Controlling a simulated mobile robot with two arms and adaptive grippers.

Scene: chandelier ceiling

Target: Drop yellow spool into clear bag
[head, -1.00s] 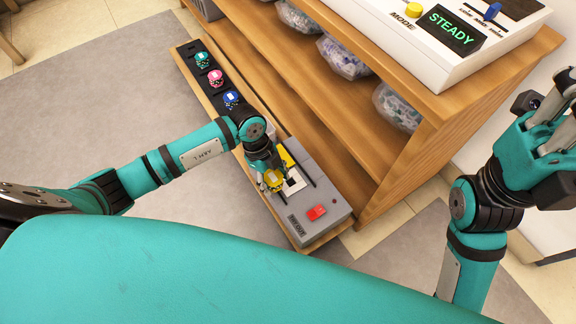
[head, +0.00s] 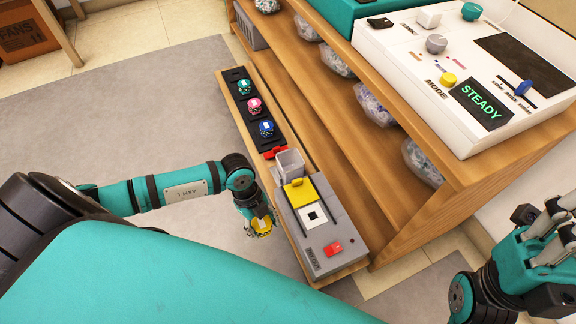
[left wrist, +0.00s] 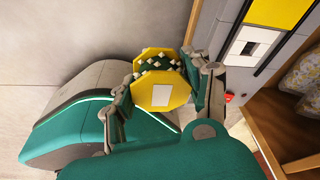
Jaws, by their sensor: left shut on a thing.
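The yellow spool (head: 261,228) is in my left gripper (head: 256,222), just left of the grey device on the low ledge. In the left wrist view the yellow spool (left wrist: 157,90), with its eight-sided flange and pale square label, sits between both fingers of my left gripper (left wrist: 165,85). Several clear bags with contents are on the shelf, one being this clear bag (head: 373,104); I cannot tell which one is meant. My right gripper (head: 545,235) is at the right edge, partly cut off, holding nothing I can see.
The grey device (head: 325,238) has a yellow flap (head: 299,191) and a red switch (head: 333,248). A small translucent cup (head: 289,164) stands behind it. Teal, pink and blue spools (head: 255,105) sit on a black rack. A white console (head: 470,70) tops the shelf.

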